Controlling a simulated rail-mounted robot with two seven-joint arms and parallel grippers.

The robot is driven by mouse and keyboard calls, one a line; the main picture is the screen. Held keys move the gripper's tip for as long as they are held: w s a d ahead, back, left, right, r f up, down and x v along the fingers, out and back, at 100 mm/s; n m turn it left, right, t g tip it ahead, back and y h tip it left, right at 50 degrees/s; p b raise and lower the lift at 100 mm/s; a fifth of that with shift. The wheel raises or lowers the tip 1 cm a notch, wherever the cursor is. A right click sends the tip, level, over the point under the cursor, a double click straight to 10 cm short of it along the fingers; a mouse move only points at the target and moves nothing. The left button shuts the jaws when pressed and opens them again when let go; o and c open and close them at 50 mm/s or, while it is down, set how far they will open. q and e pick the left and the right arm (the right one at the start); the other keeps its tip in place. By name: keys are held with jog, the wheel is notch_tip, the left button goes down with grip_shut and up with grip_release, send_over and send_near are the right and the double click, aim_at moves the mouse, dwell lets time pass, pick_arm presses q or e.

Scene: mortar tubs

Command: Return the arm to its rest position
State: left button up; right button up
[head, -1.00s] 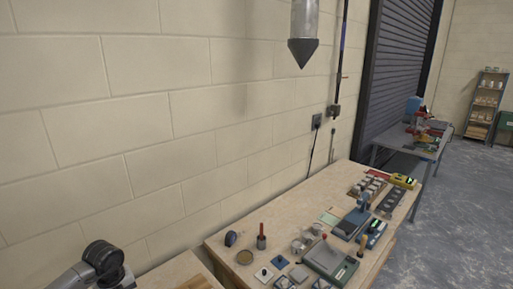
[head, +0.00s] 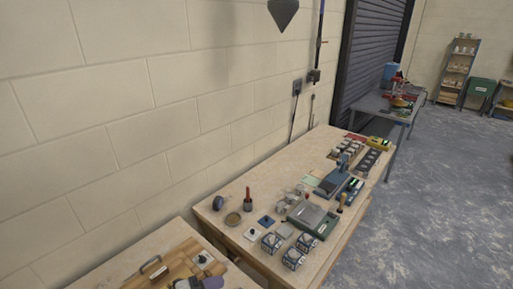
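Neither of my grippers can be made out in the head view. No arm of mine shows clearly. A grey and purplish shape (head: 212,283) is cut off by the bottom edge at the near bench, and I cannot tell what it is. I cannot see whether either gripper holds anything.
A long workbench (head: 225,236) along the wall bears several small tools, blocks and devices. A nearer bench (head: 110,279) holds a wooden board (head: 158,277) with a handle. A grey table (head: 372,104) and a shelf rack (head: 459,68) stand farther back. The floor (head: 430,200) at right is clear.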

pick_arm(q)
jog(key=s+a+f+n+t+y, duration=0.2)
jog(key=s+a+n+t+y, duration=0.25)
jog(key=n+y, duration=0.5)
jog(key=s+a+f+n+t+y, duration=0.25)
jog(key=s+a+n+y, duration=0.3)
jog(key=n, duration=0.65)
jog(key=s+a+f+n+g, duration=0.15)
jog(key=s+f+g, duration=0.4)
jog(key=s, duration=0.55)
jog(key=s+f+n+g, duration=0.2)
jog(key=s+f+g, duration=0.3)
jog(key=s, duration=0.7)
notch_tip(320, 180, down, 10)
jog(key=b, duration=1.1)
notch_tip(320, 180, up, 29)
jog(key=p, duration=2.8)
jog(key=shift+g+p, duration=0.4)
jog(key=shift+g, duration=0.05)
jog(key=shift+w+r, duration=0.1)
